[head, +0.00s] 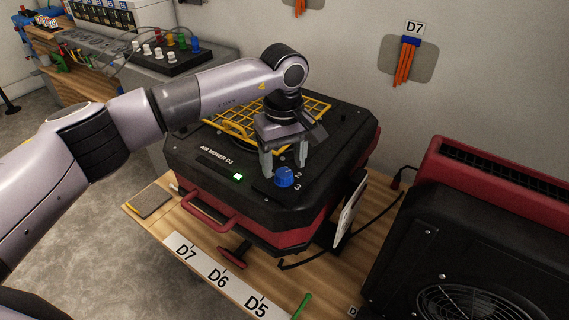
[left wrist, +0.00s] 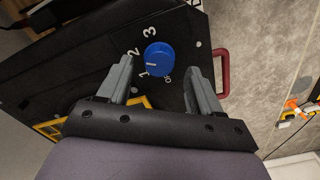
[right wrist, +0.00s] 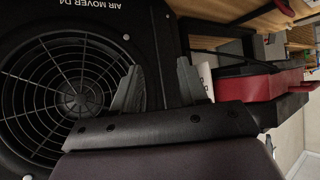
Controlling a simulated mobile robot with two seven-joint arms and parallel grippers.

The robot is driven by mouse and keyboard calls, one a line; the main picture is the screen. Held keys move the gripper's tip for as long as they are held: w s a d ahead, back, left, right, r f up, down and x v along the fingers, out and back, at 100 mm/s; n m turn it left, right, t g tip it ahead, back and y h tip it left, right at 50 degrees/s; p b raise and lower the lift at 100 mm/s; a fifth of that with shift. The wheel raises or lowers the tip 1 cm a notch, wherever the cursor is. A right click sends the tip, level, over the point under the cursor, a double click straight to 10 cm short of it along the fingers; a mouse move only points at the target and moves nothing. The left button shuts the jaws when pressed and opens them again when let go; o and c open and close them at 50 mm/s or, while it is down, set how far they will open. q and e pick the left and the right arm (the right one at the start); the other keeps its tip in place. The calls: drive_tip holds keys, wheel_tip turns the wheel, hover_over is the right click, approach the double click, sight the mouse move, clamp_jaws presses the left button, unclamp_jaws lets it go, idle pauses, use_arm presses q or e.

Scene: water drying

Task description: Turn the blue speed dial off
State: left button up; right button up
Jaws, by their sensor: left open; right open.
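The blue speed dial (head: 285,177) is on the black top of the air mover marked D3 (head: 205,175), beside printed numbers. In the left wrist view the dial (left wrist: 158,55) has a white mark on its left side, pointing towards the 1; the off label is partly visible just below the dial. My left gripper (head: 284,166) is open above the dial, pointing down. Its fingertips (left wrist: 158,62) appear either side of the dial with gaps, and I see no contact. My right gripper (right wrist: 158,64) is open and empty over the air mover marked D4 (right wrist: 122,35).
A green light (head: 238,177) glows on the D3 unit, next to its red front handle (head: 210,212). A yellow grille (head: 305,108) lies behind my left gripper. A second black and red unit (head: 425,215) stands at the right. Orange strips (head: 405,66) hang on the wall.

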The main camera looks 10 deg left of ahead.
use_arm(q)
drive_tip(key=shift+f, duration=1.1)
drive_tip(key=c, duration=1.1)
drive_tip(key=shift+o, duration=0.2)
